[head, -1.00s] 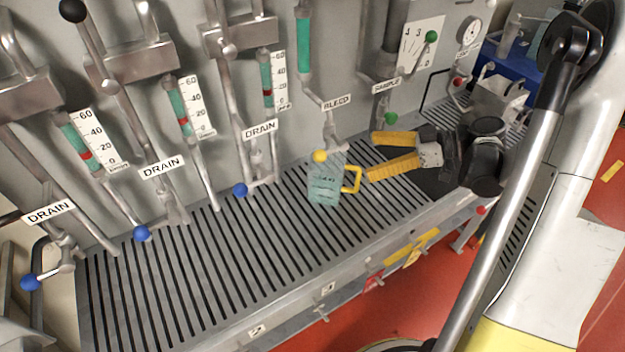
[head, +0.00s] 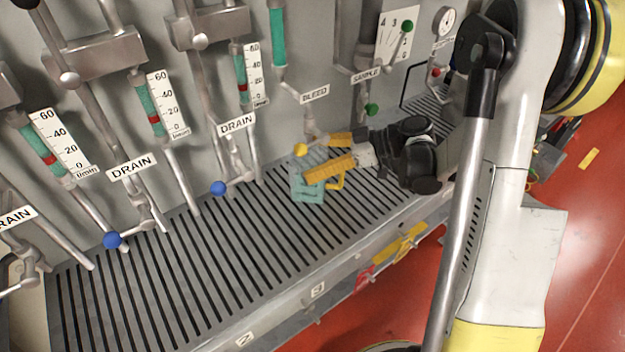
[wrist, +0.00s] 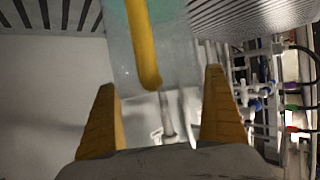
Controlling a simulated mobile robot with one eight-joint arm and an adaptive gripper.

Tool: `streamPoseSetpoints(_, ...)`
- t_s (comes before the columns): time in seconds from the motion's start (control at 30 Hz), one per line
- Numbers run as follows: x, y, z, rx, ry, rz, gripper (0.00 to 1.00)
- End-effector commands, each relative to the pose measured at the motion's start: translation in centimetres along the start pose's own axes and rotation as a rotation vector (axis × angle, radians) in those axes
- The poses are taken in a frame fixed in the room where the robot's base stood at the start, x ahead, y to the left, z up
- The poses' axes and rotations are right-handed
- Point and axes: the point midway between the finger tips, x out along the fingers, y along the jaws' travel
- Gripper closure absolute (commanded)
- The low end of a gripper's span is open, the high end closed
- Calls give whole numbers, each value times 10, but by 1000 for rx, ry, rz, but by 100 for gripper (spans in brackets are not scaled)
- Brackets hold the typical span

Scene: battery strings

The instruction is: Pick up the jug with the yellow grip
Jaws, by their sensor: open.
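The jug (head: 304,190) is translucent with teal marks and stands on the slatted drain shelf below the BLEED label. Its yellow grip (head: 337,182) faces right, toward my gripper, and is partly hidden behind a finger. My gripper (head: 327,153) has yellow fingers and comes in from the right, with the fingers overlapping the jug in the head view. In the wrist view my gripper (wrist: 162,112) is open, and the jug's yellow grip (wrist: 146,50) lies between and ahead of the fingertips. The jug body (wrist: 180,45) shows behind it. I cannot tell whether the fingers touch it.
A yellow-knobbed valve (head: 300,150) is just above the jug, and a green-knobbed one (head: 371,109) is close by the gripper. Blue-knobbed DRAIN valves (head: 218,188) stand to the left. The slatted shelf (head: 200,270) is bare to the left of the jug.

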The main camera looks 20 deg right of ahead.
Motion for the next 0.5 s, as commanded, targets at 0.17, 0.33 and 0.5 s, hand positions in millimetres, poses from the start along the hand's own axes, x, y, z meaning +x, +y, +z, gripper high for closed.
streamPoseSetpoints(0.17, 0, 0, -1, 0, 0, 0, 6)
streamPoseSetpoints(0.33, 0, 0, 0, 0, 0, 0, 58)
streamPoseSetpoints(0.5, 0, 0, -1, 0, 0, 0, 63)
